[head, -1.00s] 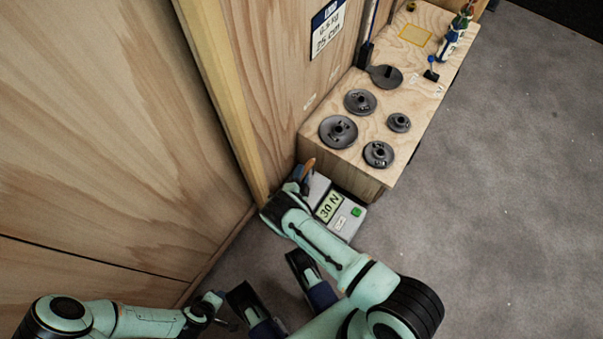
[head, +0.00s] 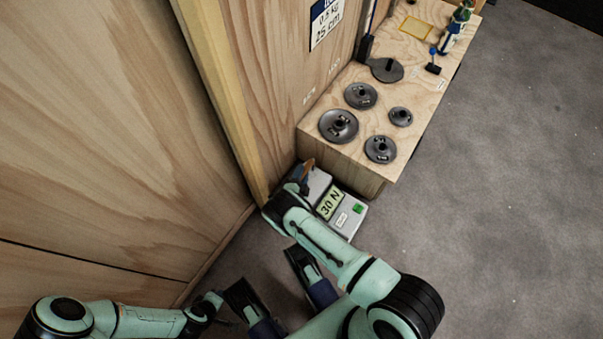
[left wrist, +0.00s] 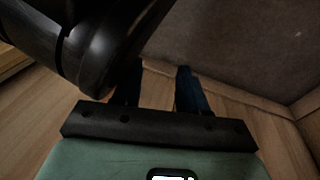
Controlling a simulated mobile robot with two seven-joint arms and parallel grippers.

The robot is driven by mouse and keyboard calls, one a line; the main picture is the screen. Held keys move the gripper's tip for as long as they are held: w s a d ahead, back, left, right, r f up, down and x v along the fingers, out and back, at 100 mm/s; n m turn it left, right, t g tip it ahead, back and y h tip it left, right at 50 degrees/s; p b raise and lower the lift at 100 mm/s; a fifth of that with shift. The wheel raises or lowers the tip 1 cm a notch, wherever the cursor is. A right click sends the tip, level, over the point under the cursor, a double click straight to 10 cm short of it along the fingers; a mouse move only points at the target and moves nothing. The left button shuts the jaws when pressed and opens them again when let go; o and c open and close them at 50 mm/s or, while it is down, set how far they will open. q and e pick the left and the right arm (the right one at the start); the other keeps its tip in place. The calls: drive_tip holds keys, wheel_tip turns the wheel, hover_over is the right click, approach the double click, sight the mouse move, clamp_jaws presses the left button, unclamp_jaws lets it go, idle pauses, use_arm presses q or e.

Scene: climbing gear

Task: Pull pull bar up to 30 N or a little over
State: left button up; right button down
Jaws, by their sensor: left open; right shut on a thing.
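The pull bar (head: 309,163) shows only as a small brown-orange end beside the wooden post. My right gripper (head: 300,177) is shut on it, and its wrist hides most of the bar. A grey box (head: 345,222) on the floor just right of the right wrist carries a panel (head: 330,203) that reads "30 N" and a green square (head: 359,209). My left gripper (head: 215,300) is low on the left, well away from the bar. In the left wrist view its two dark blue fingers (left wrist: 158,78) stand apart with nothing between them.
A wooden bench (head: 340,171) behind the box bears several dark weight discs (head: 339,126) and a blue-and-green item (head: 455,32). A wooden wall (head: 90,120) and a post (head: 222,100) stand close on the left. Grey floor (head: 500,200) at right is clear.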

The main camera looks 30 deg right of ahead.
drive_tip(key=shift+w+f, duration=0.2)
drive_tip(key=shift+f, duration=0.1)
drive_tip(key=c, duration=0.7)
unclamp_jaws()
drive_tip(key=shift+f, duration=0.1)
use_arm(q)
drive_tip(key=shift+w+f, duration=0.1)
drive_tip(key=shift+f, duration=0.05)
use_arm(e)
drive_tip(key=shift+f, duration=0.1)
drive_tip(key=shift+s, duration=0.1)
